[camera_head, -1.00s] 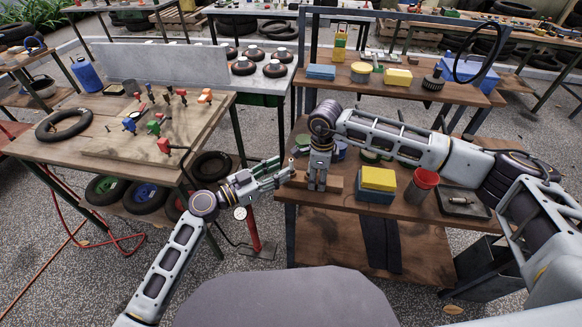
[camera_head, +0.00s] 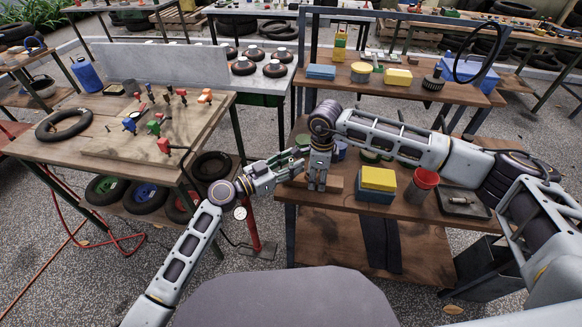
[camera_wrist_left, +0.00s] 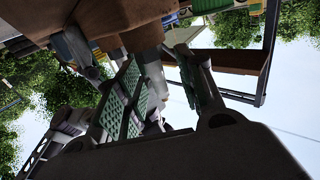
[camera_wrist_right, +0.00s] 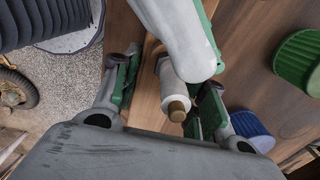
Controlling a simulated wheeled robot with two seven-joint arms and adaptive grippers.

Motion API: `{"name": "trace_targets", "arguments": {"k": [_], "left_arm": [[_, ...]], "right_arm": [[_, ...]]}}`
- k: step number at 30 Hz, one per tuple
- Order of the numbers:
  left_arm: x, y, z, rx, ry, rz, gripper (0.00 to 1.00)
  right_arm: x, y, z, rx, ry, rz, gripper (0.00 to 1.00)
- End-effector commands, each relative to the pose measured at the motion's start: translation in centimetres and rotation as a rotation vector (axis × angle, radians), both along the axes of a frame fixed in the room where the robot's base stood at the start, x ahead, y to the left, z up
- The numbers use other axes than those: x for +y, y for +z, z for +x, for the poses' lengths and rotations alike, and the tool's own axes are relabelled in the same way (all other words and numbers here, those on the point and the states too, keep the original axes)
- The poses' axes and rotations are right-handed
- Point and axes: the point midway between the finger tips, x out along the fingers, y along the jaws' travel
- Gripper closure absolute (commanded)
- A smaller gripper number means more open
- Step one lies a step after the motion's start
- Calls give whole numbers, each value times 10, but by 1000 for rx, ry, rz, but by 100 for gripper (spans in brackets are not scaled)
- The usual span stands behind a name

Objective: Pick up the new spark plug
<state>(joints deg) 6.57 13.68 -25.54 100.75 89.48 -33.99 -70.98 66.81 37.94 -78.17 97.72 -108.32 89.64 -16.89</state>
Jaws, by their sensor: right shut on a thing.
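The new spark plug (camera_wrist_right: 176,92), a pale cylinder with a brass tip, stands between the fingers of my right gripper (camera_wrist_right: 170,88).
A workbench (camera_head: 60,150) stands left.

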Motion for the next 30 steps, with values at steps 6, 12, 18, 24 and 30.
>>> {"name": "trace_targets", "arguments": {"k": [6,12,18,24,30], "left_arm": [[0,0,0,0,0,0,62],[0,0,0,0,0,0,86],[0,0,0,0,0,0,100],[0,0,0,0,0,0,100],[0,3,0,-1,0,0,100]], "right_arm": [[0,0,0,0,0,0,84],[0,0,0,0,0,0,84],[0,0,0,0,0,0,84],[0,0,0,0,0,0,84],[0,0,0,0,0,0,84]]}}
